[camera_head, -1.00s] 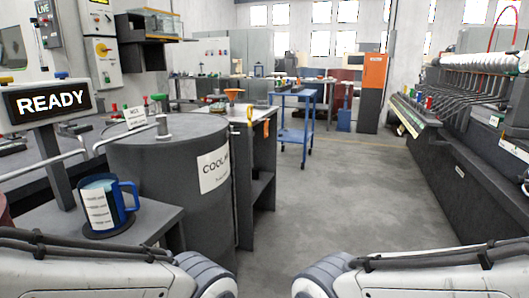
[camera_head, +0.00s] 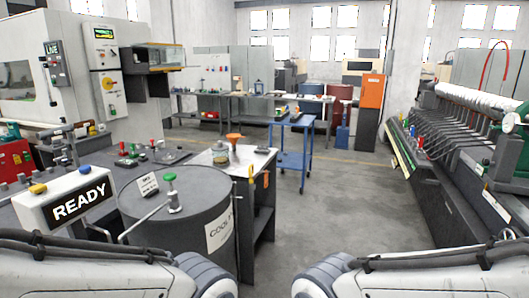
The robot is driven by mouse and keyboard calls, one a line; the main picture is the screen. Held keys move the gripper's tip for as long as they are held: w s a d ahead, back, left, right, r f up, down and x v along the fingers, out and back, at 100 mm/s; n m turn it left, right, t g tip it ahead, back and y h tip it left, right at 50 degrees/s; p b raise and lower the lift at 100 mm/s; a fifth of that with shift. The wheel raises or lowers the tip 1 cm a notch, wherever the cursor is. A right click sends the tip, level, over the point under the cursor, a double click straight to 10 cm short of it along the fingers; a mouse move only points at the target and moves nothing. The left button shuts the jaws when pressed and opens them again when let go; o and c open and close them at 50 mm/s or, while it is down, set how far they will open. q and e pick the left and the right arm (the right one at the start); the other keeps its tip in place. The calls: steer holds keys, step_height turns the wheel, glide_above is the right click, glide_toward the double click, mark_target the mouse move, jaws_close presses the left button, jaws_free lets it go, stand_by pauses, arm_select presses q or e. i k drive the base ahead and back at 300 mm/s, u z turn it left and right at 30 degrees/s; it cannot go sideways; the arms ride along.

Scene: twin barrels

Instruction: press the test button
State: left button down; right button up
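A white box with a black READY display (camera_head: 80,203) stands at the lower left. On its top are a yellow button (camera_head: 38,189) and a blue button (camera_head: 85,169). No label reading "test" is legible, so I cannot tell which one is the test button. Both of my grippers are out of view. Only links of my two arms show along the bottom edge, apart from the box.
A dark grey barrel (camera_head: 150,225) with a partly hidden label and a green-topped valve (camera_head: 169,178) stands right of the READY box. A machine with a LIVE panel (camera_head: 55,62) is behind at left. A blue cart (camera_head: 291,150) stands beyond. The middle floor is clear.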

mark_target(38, 190)
steer(key=u, duration=1)
